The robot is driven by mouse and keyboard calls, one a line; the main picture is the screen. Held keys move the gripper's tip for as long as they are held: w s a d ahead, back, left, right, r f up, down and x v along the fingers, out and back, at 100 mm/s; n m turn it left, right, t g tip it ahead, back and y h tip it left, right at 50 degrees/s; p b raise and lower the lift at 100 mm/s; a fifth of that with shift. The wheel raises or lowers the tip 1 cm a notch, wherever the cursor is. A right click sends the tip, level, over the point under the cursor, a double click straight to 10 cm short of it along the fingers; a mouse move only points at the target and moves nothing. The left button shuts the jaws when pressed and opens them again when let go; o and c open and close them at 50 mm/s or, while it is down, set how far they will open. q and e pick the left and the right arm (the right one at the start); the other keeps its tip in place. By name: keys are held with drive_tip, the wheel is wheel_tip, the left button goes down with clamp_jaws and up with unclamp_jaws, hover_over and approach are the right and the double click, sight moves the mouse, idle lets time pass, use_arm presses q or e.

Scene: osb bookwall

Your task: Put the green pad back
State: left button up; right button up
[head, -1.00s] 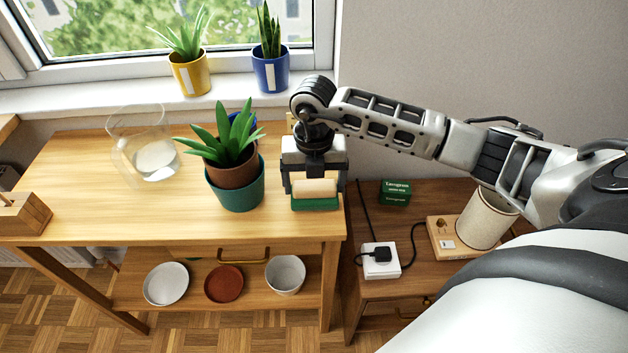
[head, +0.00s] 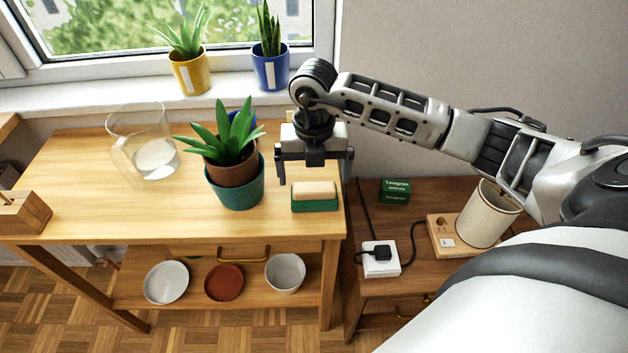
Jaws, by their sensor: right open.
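The green pad (head: 315,205) lies on the wooden table near its right front corner, with a cream block (head: 314,189) on its top; I cannot tell whether the two are one piece. My right gripper (head: 314,180) is open and empty, its fingers spread above and just behind the pad, apart from it. My left gripper is not in view.
A potted plant in a teal pot (head: 236,188) stands just left of the pad, with a glass jug (head: 150,150) further left. A lower side table (head: 405,300) on the right holds a green box (head: 396,190), a white socket box (head: 380,262) and a lamp (head: 485,215).

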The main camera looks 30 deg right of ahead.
wheel_tip(320, 180, up, 9)
drive_tip(key=shift+b, duration=0.35)
idle(0.3)
